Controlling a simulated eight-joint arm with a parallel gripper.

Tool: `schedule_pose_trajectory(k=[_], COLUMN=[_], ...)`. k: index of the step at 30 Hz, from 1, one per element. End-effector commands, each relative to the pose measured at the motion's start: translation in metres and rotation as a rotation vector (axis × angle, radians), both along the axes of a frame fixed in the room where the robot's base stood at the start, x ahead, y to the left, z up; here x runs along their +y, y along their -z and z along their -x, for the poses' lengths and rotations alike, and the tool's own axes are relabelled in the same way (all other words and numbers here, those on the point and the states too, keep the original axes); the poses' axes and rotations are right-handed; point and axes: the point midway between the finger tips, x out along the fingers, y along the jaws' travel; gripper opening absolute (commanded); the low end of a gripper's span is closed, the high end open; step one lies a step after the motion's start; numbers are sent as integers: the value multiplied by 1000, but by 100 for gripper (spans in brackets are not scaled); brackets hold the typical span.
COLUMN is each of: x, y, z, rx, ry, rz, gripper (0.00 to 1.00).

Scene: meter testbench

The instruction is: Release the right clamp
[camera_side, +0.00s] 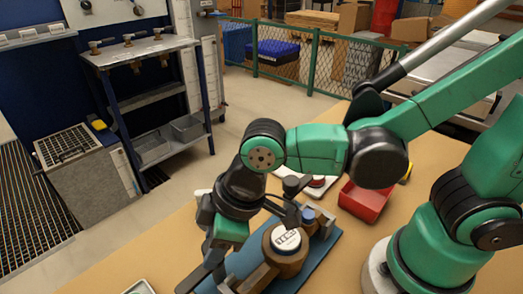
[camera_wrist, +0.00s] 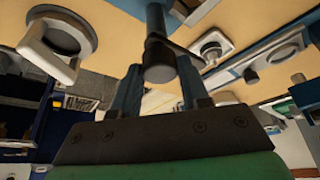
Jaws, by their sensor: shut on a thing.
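My gripper (camera_wrist: 159,78) has its two dark fingers on either side of a black cylindrical clamp handle (camera_wrist: 160,60) in the wrist view and is shut on it. In the side view my gripper (camera_side: 207,276) reaches down at the lower left, beside the meter (camera_side: 287,240), which has a round white top and a brown body. The held handle cannot be made out clearly there. Another black clamp lever (camera_side: 293,186) stands behind the meter. The meter and clamps sit on a blue base plate (camera_side: 323,256).
A red bin (camera_side: 363,201) stands on the tan bench behind the base plate. A pale device with a red part (camera_side: 318,181) lies beside it. A small tray (camera_side: 139,287) is at the front left edge. Open bench (camera_side: 130,262) lies left of my gripper.

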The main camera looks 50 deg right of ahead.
Motion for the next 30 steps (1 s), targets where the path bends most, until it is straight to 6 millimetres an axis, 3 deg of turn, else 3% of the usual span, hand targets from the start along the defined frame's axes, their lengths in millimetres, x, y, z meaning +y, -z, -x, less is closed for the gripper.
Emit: schedule_pose_trajectory(k=[20,21,23,24,30], x=[-1,-1,-1,-1,0], y=[0,0,0,0,0], z=[0,0,0,0,0], rx=[2,2,1,1,1], ry=[60,60,60,60,60], rz=[4,4,3,3,2], gripper=[0,48,65,72,72])
